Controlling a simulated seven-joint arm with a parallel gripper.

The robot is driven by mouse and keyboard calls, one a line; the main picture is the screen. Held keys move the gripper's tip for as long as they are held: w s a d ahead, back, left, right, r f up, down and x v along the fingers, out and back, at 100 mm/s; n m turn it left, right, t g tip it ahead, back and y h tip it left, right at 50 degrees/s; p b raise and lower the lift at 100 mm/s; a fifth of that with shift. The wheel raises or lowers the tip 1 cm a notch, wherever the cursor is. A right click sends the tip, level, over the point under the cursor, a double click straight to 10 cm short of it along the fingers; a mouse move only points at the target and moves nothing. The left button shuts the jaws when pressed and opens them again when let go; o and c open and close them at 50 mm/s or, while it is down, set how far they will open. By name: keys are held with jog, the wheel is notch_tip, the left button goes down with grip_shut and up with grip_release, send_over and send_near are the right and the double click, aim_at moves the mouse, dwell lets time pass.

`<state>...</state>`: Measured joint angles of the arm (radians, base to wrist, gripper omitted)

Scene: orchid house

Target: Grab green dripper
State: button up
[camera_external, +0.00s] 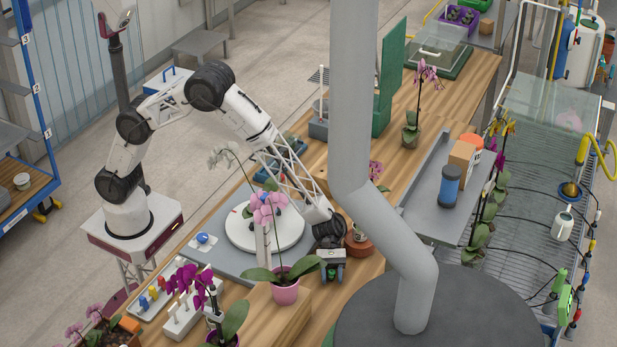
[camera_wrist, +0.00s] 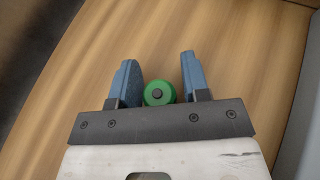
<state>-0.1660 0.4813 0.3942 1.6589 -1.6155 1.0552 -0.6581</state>
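The green dripper (camera_wrist: 155,101) shows in the wrist view as a round green cap with a dark centre, low between my gripper's fingers and close to the palm. My gripper (camera_wrist: 161,72) is open, with one blue finger on each side of the dripper. The left finger is very close to the dripper or touching it; a narrow gap shows at the right finger. In the external view my gripper (camera_external: 333,272) points down over the wooden table, right of the pink-potted orchid.
A pink-potted orchid (camera_external: 286,293) stands close to my gripper's left. A terracotta pot (camera_external: 358,245) stands behind it to the right. A white turntable (camera_external: 240,238) lies further left. A thick grey pipe (camera_external: 352,120) rises in front. Bare wooden table surrounds the dripper in the wrist view.

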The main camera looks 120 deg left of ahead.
jog(key=c, duration=0.7)
jog(key=shift+o, duration=0.2)
jog(key=shift+r, duration=0.15)
notch_tip(320, 180, up, 10)
dwell(0.6)
